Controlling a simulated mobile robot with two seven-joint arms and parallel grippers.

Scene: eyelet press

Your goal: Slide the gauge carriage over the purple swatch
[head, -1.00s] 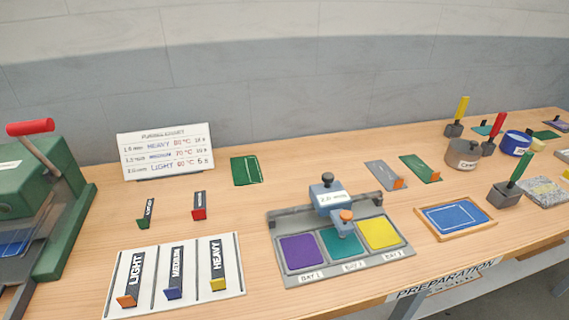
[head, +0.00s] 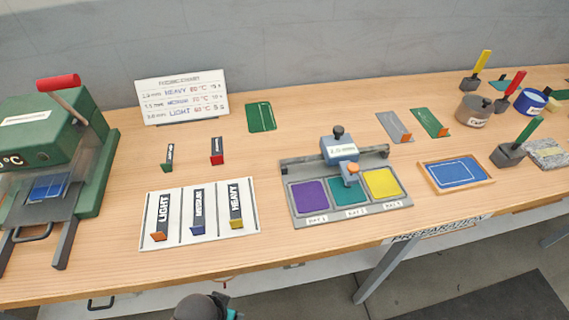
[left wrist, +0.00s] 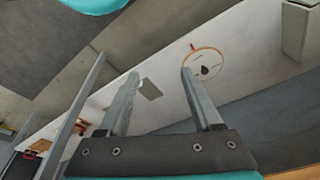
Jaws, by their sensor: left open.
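The gauge carriage (head: 338,150) is a blue-grey block with a dark knob on top and an orange-tipped arm. It sits on the rail of the grey gauge tray (head: 292,217), with its arm over the teal swatch (head: 342,196) in the middle bay. The purple swatch (head: 310,195) is in the left bay, uncovered. The yellow swatch (head: 382,182) is in the right bay. My left gripper (left wrist: 158,72) shows in the left wrist view, open and empty, away from the gauge. My right gripper is not in view.
A green press (head: 50,150) with a red handle stands at the left. A white card holder (head: 180,238) with three labelled tags lies left of the gauge. A framed blue panel (head: 456,173) and stamps lie to the right. The bench front before the gauge is clear.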

